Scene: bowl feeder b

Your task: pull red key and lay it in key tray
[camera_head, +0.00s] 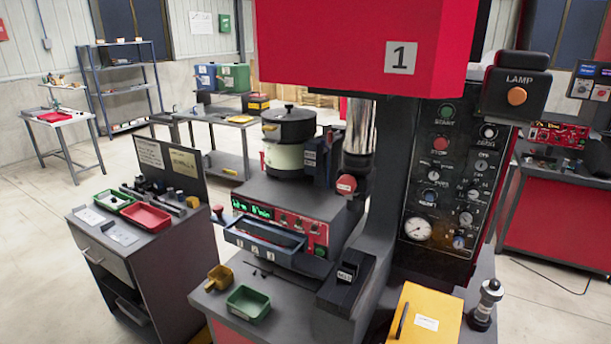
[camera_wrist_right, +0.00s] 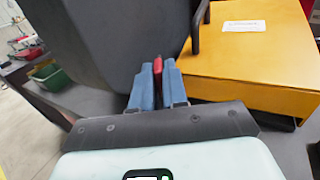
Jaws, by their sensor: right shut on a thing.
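In the right wrist view my right gripper (camera_wrist_right: 156,82) has its two blue fingers closed on a small red piece (camera_wrist_right: 157,69), which looks like the red key. Most of the red piece is hidden between the fingers. A dark block (camera_wrist_right: 120,35) fills the view just beyond the fingers; I cannot tell whether the key touches it. Neither gripper shows in the head view. Which tray is the key tray is not clear: a green tray (camera_head: 248,303) sits at the machine table's front, and a red tray (camera_head: 146,216) lies on the left cabinet.
A yellow box (camera_head: 424,316) with a handle stands on the machine table; it also shows right of my fingers in the wrist view (camera_wrist_right: 250,60). A yellow scoop (camera_head: 220,277), a blue-grey tray (camera_head: 263,240) and a dark block (camera_head: 345,282) are nearby. The red press head overhangs.

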